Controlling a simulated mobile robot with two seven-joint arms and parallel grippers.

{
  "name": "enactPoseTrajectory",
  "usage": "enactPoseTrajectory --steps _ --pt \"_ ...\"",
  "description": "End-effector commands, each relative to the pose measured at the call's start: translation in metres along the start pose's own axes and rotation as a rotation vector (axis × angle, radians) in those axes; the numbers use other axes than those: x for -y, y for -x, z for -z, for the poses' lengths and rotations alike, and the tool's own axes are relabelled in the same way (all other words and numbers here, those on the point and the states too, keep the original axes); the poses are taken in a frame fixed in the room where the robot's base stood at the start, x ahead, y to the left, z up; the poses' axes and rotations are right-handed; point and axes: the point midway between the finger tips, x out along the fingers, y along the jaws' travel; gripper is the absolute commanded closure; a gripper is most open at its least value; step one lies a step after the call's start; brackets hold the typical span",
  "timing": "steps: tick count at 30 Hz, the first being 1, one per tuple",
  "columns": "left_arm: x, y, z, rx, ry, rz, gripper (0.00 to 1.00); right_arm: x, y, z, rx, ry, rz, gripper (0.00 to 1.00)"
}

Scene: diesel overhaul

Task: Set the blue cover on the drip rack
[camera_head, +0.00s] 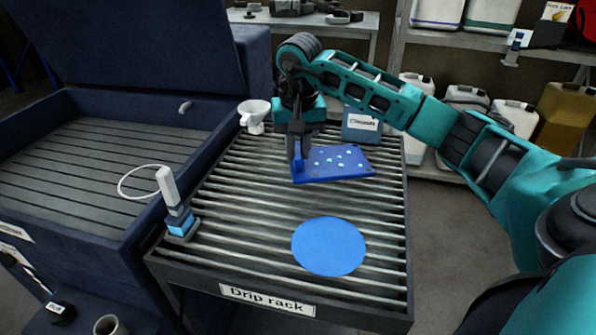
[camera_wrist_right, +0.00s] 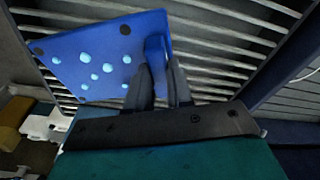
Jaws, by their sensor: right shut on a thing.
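The blue cover (camera_head: 343,162) is a flat rectangular plate with light blue drops on its face. My right gripper (camera_head: 299,160) is shut on its left end by a raised blue grip. The cover is over the back part of the drip rack (camera_head: 230,225), a slatted metal top with a "Drip rack" label at the front; any gap below it is hard to judge. In the right wrist view the cover (camera_wrist_right: 95,60) is between the fingertips (camera_wrist_right: 160,62), with slats behind it. A flat blue disc (camera_head: 329,246) is on the rack's front right. My left gripper is not in view.
A white-handled tool (camera_head: 177,205) stands at the rack's left edge. A white funnel (camera_head: 254,115) and a blue labelled container (camera_head: 361,126) are at the back. An open dark blue chest (camera_head: 95,150) is at left. Shelves with jugs (camera_head: 510,115) stand behind.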

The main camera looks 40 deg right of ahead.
Motion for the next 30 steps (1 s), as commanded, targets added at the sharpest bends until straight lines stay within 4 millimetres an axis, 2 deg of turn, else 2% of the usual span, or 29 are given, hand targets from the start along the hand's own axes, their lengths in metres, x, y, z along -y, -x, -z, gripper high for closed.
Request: enactPoseTrajectory --steps 3,8,16,27,28,30 --pt "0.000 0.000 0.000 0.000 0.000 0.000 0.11 0.000 -0.013 -0.001 -0.002 -0.001 0.002 1.00" --pt "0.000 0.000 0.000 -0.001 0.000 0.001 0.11 0.000 -0.022 -0.002 -0.003 -0.001 0.002 1.00" --pt "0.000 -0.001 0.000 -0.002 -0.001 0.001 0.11 0.000 -0.057 -0.006 -0.002 0.000 0.002 1.00" --pt "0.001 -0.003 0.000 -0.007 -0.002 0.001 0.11 0.000 -0.062 -0.007 -0.004 0.000 0.002 1.00" --pt "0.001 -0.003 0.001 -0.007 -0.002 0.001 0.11 0.000 -0.062 -0.007 -0.001 0.000 0.001 0.76" --pt "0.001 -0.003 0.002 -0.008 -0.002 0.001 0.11 0.000 -0.062 -0.007 -0.001 0.000 0.001 0.70"
